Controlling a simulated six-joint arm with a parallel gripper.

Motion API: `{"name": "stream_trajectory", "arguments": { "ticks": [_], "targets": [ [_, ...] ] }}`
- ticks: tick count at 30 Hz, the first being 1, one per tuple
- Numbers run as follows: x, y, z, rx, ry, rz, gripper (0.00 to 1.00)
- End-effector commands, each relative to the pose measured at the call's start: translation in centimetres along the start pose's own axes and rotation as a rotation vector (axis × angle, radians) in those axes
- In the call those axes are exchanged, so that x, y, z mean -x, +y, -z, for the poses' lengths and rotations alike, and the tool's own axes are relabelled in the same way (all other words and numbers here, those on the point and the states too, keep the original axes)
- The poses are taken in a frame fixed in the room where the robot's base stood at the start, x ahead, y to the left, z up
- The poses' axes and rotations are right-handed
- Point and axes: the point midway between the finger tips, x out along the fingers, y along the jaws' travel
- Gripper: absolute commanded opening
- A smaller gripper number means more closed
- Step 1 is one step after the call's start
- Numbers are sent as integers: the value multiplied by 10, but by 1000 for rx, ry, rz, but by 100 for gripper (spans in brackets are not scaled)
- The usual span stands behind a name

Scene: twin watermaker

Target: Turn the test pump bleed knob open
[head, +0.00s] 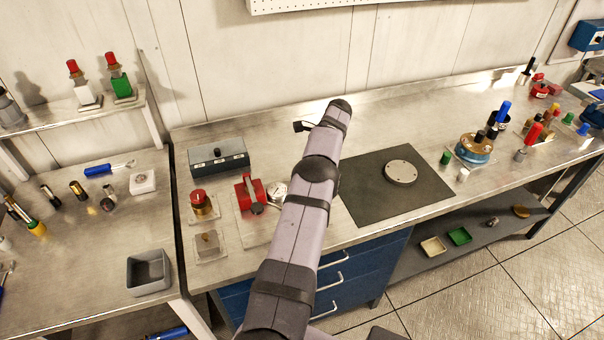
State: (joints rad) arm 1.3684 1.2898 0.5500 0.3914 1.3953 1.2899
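A red device that looks like the test pump (243,188) stands on a pale plate on the bench, left of my arm. A dark handle or knob runs down its front, and a white round gauge (277,191) sits at its right. I cannot tell which part is the bleed knob or how it is turned. My arm reaches across the bench, to the right of the pump and partly close to the gauge. My gripper (303,126) shows only as a small dark piece beyond the pump, near the back of the bench. Its fingers are mostly hidden, apart from the pump.
A grey box (218,160) stands behind the pump. A dark mat (375,205) with a round metal disc (401,172) lies right of my arm.

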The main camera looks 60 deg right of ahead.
Motion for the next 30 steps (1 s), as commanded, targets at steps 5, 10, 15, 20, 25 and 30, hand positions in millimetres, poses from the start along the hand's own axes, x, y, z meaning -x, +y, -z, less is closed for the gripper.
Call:
{"name": "stream_trajectory", "arguments": {
  "ticks": [5,10,15,20,25,30],
  "targets": [
    [1,-1,-1,10,0,-1,0],
    [1,-1,-1,10,0,-1,0],
    [1,-1,-1,9,0,-1,30],
    [0,0,-1,8,0,-2,39],
    [0,0,0,8,0,-2,39],
    [6,-1,0,8,0,-2,39]
  ]
}}
